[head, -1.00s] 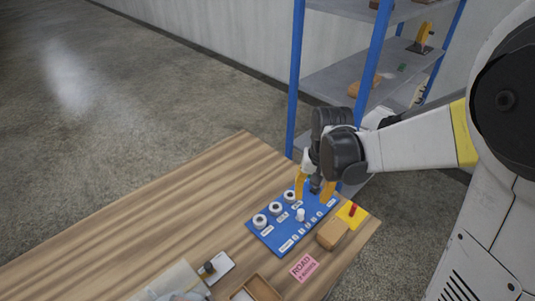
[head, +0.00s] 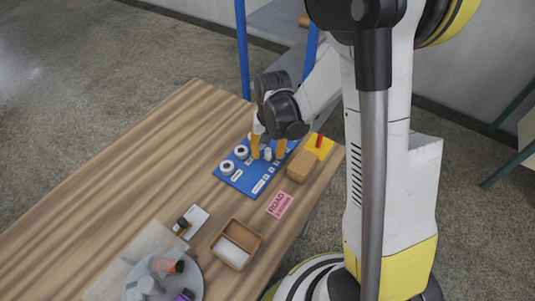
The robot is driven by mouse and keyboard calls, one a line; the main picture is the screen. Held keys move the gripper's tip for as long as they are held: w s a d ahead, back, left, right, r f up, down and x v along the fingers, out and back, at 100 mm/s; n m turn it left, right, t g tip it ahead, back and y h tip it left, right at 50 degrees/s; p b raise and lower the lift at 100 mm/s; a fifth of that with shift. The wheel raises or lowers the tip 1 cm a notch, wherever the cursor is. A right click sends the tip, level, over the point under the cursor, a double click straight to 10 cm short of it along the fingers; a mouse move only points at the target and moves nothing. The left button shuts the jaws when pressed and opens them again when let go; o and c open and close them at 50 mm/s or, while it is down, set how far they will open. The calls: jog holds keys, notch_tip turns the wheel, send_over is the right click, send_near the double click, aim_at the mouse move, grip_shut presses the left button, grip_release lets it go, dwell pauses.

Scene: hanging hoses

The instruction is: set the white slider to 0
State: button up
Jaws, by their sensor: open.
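The blue panel (head: 240,183) lies on the wooden table and carries round white knobs (head: 227,168) along its left side. The small white slider (head: 267,155) stands up from the panel, with a row of small white labels (head: 265,179) on its near right. My gripper (head: 268,150) is open above the panel. The gripper hides the far part of the panel, and the label digits are too small to read.
A brown block (head: 301,166) and a yellow plate with a red piece (head: 319,144) sit right of the panel. A pink card (head: 280,205), a wooden tray (head: 237,244) and a round grey stand (head: 165,282) lie nearer. The table's left side is clear.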

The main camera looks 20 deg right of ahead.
aim_at(255, 173)
grip_shut()
jog(key=s+a, duration=0.2)
jog(key=a, duration=0.1)
jog(key=s+a, duration=0.1)
jog(key=a, duration=0.1)
jog(key=shift+s+b, duration=0.35)
jog(key=shift+a, duration=0.1)
grip_release()
jog(key=shift+s+a, duration=0.1)
jog(key=shift+a, duration=0.05)
jog(key=shift+r, duration=0.1)
notch_tip(255, 173, up, 12)
jog(key=shift+d, duration=0.35)
